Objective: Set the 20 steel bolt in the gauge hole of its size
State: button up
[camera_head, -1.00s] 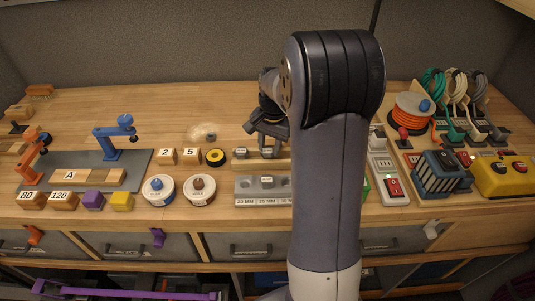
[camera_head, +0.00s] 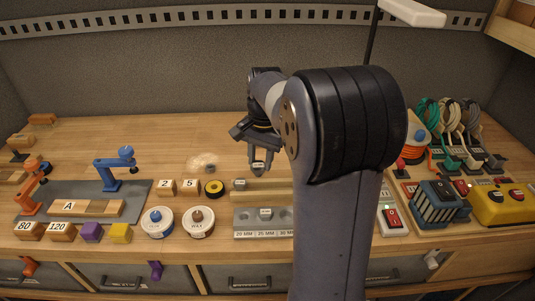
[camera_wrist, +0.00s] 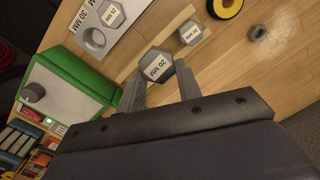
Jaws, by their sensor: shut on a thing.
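The bolt marked 20 MM (camera_wrist: 157,66), a grey hex head, is between the fingertips of my gripper (camera_wrist: 160,80) in the wrist view. In the head view, my gripper (camera_head: 258,161) holds the bolt (camera_head: 258,167) above the wooden rail (camera_head: 268,190). The grey gauge block (camera_head: 262,232) lies in front of the rail, labelled 20, 25 and 30 MM from left to right. A bolt (camera_head: 265,213) sits in its middle hole. The wrist view shows the gauge (camera_wrist: 124,37) with an empty hole beside the 30 MM label. The 20 MM hole is outside the wrist view.
Another hex bolt (camera_head: 239,184) stands at the rail's left end. A yellow-black ring (camera_head: 214,188) and two round tins (camera_head: 158,222) lie left of the gauge. A green box (camera_wrist: 70,85) and a switch strip (camera_head: 391,217) are to its right.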

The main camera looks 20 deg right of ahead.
jog(key=s+a+g+p, duration=0.1)
jog(key=s+a+p, duration=0.3)
jog(key=s+a, duration=0.15)
jog(key=b, duration=0.4)
send_over(247, 214)
notch_tip(247, 214, down, 5)
jog(key=shift+w+f, duration=0.1)
jog(key=shift+f, duration=0.05)
jog(key=shift+f+b, duration=0.45)
jog(key=shift+f, duration=0.15)
jog(key=shift+f+b, duration=0.65)
jog(key=shift+f, duration=0.65)
dwell(1.6)
jog(key=o, duration=1.1)
jog(key=shift+a, duration=0.1)
jog(key=shift+c, duration=0.5)
